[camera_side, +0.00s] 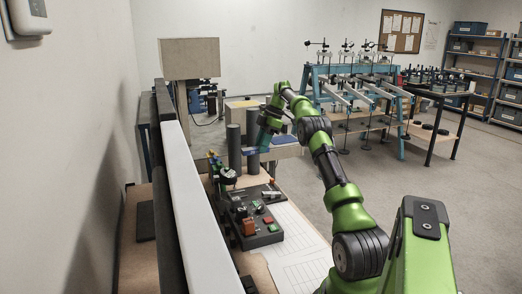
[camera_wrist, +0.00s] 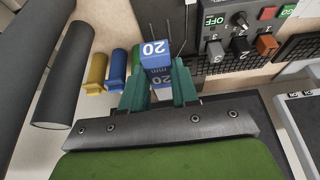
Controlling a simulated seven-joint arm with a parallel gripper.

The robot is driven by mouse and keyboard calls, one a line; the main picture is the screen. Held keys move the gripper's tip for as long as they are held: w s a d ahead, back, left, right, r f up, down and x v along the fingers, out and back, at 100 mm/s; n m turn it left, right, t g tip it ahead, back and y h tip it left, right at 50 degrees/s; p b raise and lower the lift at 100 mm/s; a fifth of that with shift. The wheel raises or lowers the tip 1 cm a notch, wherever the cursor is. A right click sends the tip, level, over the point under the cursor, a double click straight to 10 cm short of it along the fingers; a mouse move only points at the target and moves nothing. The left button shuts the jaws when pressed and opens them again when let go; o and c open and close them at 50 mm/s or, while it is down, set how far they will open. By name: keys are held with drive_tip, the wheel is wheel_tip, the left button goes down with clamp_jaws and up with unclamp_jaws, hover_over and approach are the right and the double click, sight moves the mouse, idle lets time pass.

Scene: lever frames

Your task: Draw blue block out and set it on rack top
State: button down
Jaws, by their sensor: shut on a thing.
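The blue block (camera_wrist: 156,54), marked "20" in white on a lighter blue face, is at the top middle of the wrist view. My gripper (camera_wrist: 158,72), with two green fingers, is shut on it, one finger on each side. The block's lower part lies between the fingers and is partly hidden. In the side view my gripper (camera_side: 258,143) is beside the dark upright cylinders, above the far end of the bench. The block is too small there to make out surely. I cannot tell which surface is the rack top.
A dark control panel (camera_side: 258,226) with coloured buttons stands on the bench; its switches (camera_wrist: 240,46) show at upper right in the wrist view. A yellow cylinder (camera_wrist: 96,70) and a blue cylinder (camera_wrist: 117,68) lie left of the block. A dark grey cylinder (camera_wrist: 62,75) is farther left.

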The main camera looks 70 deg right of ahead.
drive_tip(key=shift+r, duration=1.4)
drive_tip(key=shift+a, duration=0.1)
